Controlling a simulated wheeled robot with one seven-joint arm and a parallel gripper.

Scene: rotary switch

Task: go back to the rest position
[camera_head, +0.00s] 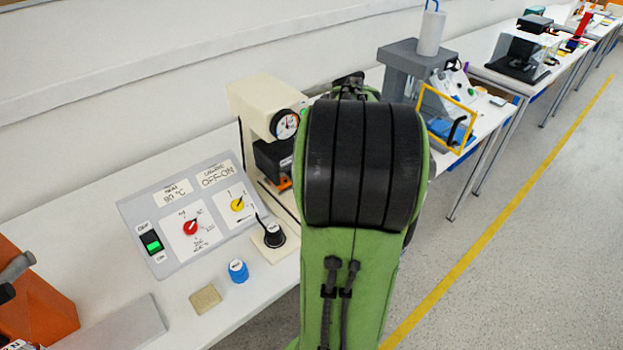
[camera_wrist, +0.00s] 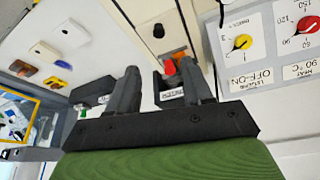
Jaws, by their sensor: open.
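The grey control panel (camera_head: 170,240) lies on the white table at the left in the head view. It has a red rotary knob (camera_head: 190,227), a yellow rotary knob (camera_head: 237,204) and a green-lit rocker switch (camera_head: 152,242). In the wrist view the panel is at the upper right, upside down, with the yellow knob (camera_wrist: 242,42) and part of the red knob (camera_wrist: 307,24). My gripper (camera_wrist: 160,88) is open, its two dark fingers apart with nothing held between them. It is clear of both knobs. My green arm hides much of the middle of the head view.
A cream machine with a round gauge (camera_head: 285,124) stands behind the panel, partly hidden by my arm. A black knob on a base (camera_head: 273,236), a blue cap (camera_head: 238,271) and a tan block (camera_head: 205,299) are on the table. Another station (camera_head: 404,70) stands beyond my arm. Open floor lies right.

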